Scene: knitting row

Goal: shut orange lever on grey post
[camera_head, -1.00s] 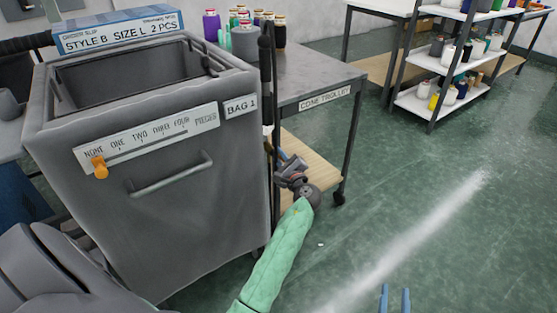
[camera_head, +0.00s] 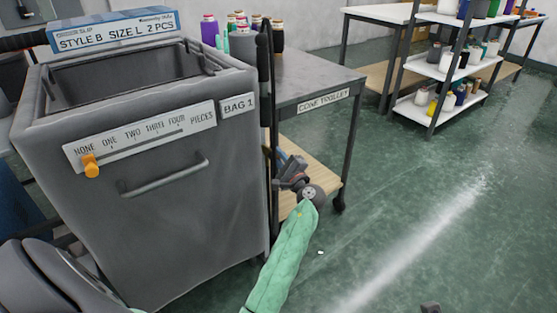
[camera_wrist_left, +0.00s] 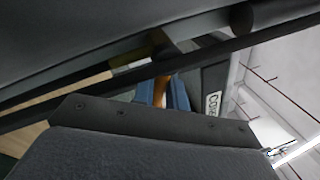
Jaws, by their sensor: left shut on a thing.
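My left gripper (camera_head: 279,162) reaches past the right side of the grey bag, in front of the cone trolley. Its blue fingers (camera_wrist_left: 176,94) show in the left wrist view, shut on an orange piece, the orange lever (camera_wrist_left: 161,90). The lever is mostly covered by the fingers, and I cannot make it out in the head view. A dark upright post (camera_head: 265,85) stands beside the bag's right edge. I cannot tell whether it is the grey post.
The grey bag (camera_head: 150,225) fills the left, with an orange slider (camera_head: 90,168) near NONE on its scale. The cone trolley (camera_head: 320,82) stands close behind my gripper, with cones on top. A shelf rack (camera_head: 408,105) stands farther back. Floor at right is clear.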

